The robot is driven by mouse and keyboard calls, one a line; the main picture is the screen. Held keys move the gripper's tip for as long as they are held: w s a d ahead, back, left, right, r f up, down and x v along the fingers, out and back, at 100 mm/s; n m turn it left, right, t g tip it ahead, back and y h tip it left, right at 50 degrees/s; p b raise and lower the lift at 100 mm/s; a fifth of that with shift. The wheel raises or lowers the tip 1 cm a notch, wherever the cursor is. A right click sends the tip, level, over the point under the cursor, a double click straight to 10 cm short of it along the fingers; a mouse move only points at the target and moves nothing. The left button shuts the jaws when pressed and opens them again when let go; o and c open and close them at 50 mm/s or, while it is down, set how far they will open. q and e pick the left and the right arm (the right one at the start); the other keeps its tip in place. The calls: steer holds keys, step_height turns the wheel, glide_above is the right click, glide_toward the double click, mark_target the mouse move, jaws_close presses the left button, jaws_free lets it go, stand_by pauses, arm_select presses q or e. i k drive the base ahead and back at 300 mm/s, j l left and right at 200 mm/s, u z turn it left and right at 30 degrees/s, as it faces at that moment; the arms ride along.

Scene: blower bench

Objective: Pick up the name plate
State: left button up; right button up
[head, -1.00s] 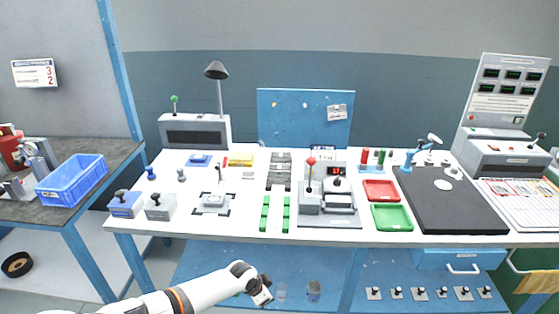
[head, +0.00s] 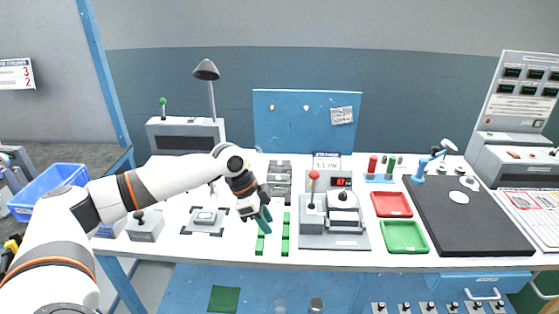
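My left arm reaches in from the left over the bench. Its gripper (head: 264,217) has dark teal fingers and points down and right, at the upper part of the two green strips (head: 285,235). Whether the fingers are apart is too small to tell. I see nothing clearly held. No part is plainly marked as the name plate. A small white plate with dark lettering (head: 326,160) stands at the back of the bench, behind the red-knobbed press (head: 312,200). My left gripper is in front and left of it, apart from it. My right gripper is not in view.
Grey stacked blocks (head: 279,178) lie just beyond the gripper. A grey fixture (head: 205,219) sits left of it. Red (head: 391,204) and green (head: 403,237) trays and a black mat (head: 460,219) are on the right. A desk lamp (head: 207,72) stands at the back left.

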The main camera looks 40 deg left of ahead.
mark_target(274, 165)
steer(key=i+j, duration=1.2)
steer(key=j, duration=0.05)
